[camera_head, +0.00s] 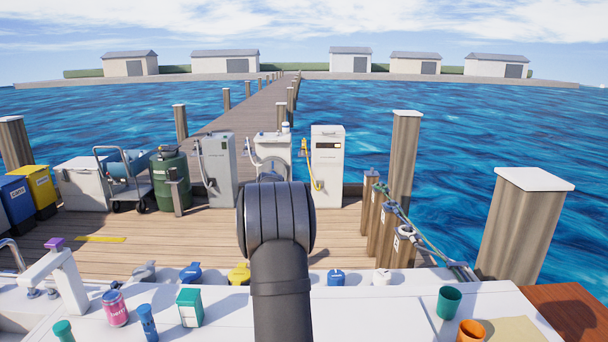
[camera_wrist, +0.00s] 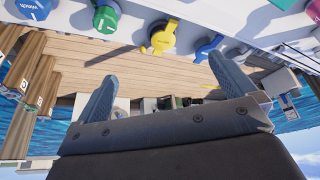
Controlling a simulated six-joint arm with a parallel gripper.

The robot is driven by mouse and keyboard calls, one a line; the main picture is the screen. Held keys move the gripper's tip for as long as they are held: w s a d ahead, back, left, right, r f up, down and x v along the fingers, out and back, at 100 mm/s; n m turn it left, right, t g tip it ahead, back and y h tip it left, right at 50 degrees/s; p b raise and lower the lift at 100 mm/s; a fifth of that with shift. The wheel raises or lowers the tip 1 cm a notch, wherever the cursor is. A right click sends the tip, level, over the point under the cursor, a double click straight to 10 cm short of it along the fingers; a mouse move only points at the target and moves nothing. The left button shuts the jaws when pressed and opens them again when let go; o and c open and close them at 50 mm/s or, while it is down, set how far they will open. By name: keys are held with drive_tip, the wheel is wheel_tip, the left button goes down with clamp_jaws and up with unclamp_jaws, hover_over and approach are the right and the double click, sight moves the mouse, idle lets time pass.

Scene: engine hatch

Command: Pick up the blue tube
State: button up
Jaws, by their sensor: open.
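The blue tube (camera_head: 148,322) stands on the white ledge at the lower left of the head view, between a pink can (camera_head: 115,308) and a green-and-white box (camera_head: 189,307). I cannot make it out in the wrist view. My gripper (camera_wrist: 162,70) shows in the wrist view with its two fingers wide apart and nothing between them. In the head view my dark arm rises at the centre, right of the tube, and my fingers are hidden behind it.
A teal-capped item (camera_head: 63,331) stands left of the tube. Yellow (camera_head: 239,274) and blue (camera_head: 190,272) valve knobs line the ledge's back. Green (camera_head: 449,302) and orange (camera_head: 471,331) cups stand at right.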

idle(0.4)
drive_tip(key=c, duration=0.9)
drive_tip(key=shift+o, duration=0.2)
drive_tip(key=r+n+g+h, duration=0.1)
drive_tip(key=n+g+h, duration=0.25)
drive_tip(key=n, duration=0.65)
hover_over(146, 316)
drive_tip(key=a, duration=0.2)
drive_tip(key=shift+y, duration=0.45)
drive_tip(key=f, duration=1.1)
drive_tip(key=shift+w+f, duration=0.25)
drive_tip(key=shift+w, duration=0.1)
drive_tip(key=shift+w+d+f, duration=0.1)
drive_tip(key=shift+d+f, duration=0.05)
drive_tip(key=shift+f, duration=0.75)
drive_tip(key=shift+w+d+f, duration=0.15)
drive_tip(key=shift+d+f, duration=0.05)
drive_tip(key=shift+f, duration=0.75)
drive_tip(key=shift+w+d+f, duration=0.1)
drive_tip(key=shift+d+f, duration=0.05)
drive_tip(key=shift+f, duration=0.75)
